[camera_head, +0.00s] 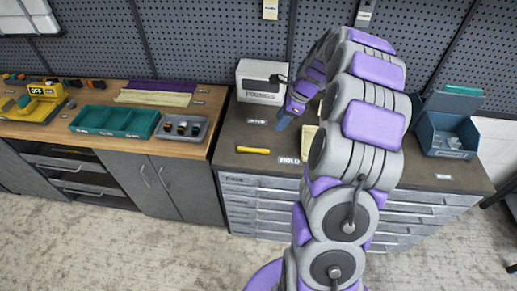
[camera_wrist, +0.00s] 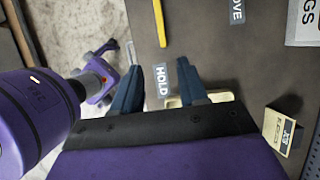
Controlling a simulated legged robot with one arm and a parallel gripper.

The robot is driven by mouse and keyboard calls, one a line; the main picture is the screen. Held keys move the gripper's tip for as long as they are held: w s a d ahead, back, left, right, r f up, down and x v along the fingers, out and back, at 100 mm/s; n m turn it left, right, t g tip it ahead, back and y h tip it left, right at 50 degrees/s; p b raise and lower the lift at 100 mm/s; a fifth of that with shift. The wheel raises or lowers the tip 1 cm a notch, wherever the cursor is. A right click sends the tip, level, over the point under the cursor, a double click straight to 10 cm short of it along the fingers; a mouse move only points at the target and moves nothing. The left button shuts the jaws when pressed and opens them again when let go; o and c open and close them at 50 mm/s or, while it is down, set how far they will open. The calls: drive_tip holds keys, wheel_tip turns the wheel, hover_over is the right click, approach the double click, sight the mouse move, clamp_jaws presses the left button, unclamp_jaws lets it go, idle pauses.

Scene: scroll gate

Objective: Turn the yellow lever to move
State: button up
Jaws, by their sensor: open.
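The yellow lever (camera_head: 253,150) lies flat on the dark bench top, left of the HOLD label (camera_head: 289,160). In the wrist view its bar (camera_wrist: 160,22) shows at the top, beyond my fingertips. The HOLD label also shows in the wrist view (camera_wrist: 161,80), between my fingers. A MOVE label (camera_wrist: 236,10) is at the top right there. My gripper (camera_wrist: 160,84) is open and empty, with dark blue fingers apart, not touching the lever. In the head view my gripper (camera_head: 284,120) hangs over the bench, right of and behind the lever.
A white box (camera_head: 262,82) stands at the back of the bench. A pale yellow piece (camera_wrist: 200,97) is partly hidden by my right finger. A blue bin (camera_head: 447,135) stands on the right. The left wooden bench holds a green tray (camera_head: 115,121) and a grey tray (camera_head: 182,128).

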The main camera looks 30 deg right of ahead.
drive_tip(key=b, duration=0.1)
approach(264, 150)
drive_tip(key=a+f, duration=0.1)
drive_tip(key=w+a+f+b, duration=0.1)
drive_tip(key=shift+w+a+f, duration=0.1)
drive_tip(key=shift+a+f, duration=0.15)
drive_tip(key=shift+f, duration=0.1)
drive_tip(key=x, duration=0.1)
drive_tip(key=d+b+x, duration=0.1)
drive_tip(key=x, duration=0.1)
drive_tip(key=shift+w+a+f, duration=0.1)
drive_tip(key=shift+a+f, duration=0.05)
drive_tip(key=shift+f, duration=0.3)
drive_tip(key=shift+w+f, duration=0.15)
drive_tip(key=shift+f, duration=0.5)
drive_tip(key=shift+a, duration=0.45)
drive_tip(key=c, duration=0.3)
drive_tip(key=shift+d, duration=0.35)
drive_tip(key=c, duration=0.5)
